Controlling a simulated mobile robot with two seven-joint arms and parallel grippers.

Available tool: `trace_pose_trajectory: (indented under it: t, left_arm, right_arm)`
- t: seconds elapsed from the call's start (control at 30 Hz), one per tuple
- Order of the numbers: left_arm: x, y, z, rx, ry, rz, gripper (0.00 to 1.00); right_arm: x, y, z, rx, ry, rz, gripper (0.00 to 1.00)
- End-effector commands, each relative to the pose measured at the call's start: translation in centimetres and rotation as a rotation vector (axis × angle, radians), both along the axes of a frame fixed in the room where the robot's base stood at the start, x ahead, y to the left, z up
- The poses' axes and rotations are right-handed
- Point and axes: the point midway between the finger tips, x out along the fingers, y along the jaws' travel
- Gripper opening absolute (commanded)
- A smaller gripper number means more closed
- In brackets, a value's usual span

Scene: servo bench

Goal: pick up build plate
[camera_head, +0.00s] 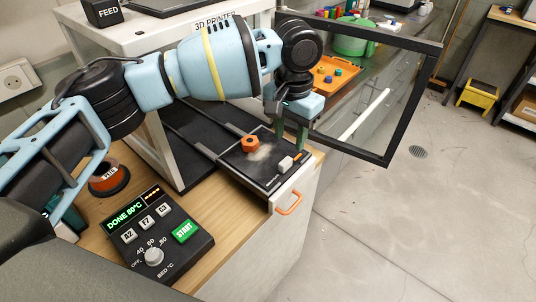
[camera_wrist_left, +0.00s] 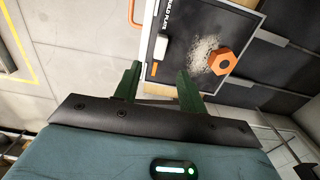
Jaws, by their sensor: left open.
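The build plate (camera_head: 240,166) is a dark flat plate lying at the front of the 3D printer, on the bench corner. An orange hex part (camera_head: 250,143) with a pale patch of residue beside it sits on the plate. A small white block (camera_head: 285,164) is near its front edge. My left gripper (camera_head: 289,143) is open, with green fingers pointing down by the plate's right side. In the left wrist view the plate (camera_wrist_left: 178,58) passes close to the open fingertips (camera_wrist_left: 159,72); I cannot tell whether they touch it. My right gripper is not in view.
The printer's frame (camera_head: 168,45) stands behind the plate, its glazed door (camera_head: 405,95) swung open to the right. An orange tray (camera_head: 335,78) lies beyond the door.

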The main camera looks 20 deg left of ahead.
Motion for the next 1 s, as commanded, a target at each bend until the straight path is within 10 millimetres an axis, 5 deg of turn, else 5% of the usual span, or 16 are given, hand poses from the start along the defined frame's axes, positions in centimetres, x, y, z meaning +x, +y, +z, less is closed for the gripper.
trace_pose_trajectory:
  t: [0.37,0.7,1.0]
  left_arm:
    - [-0.1,0.0,-2.4,0.0,0.0,-0.001,0.41]
    - [-0.5,0.0,-6.7,0.001,0.002,0.001,0.41]
    - [-0.5,0.0,-7.0,-0.001,0.0,0.001,0.41]
  right_arm:
    - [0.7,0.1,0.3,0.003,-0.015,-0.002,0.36]
    - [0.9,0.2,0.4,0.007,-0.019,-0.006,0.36]
    - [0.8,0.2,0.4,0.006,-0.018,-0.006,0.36]
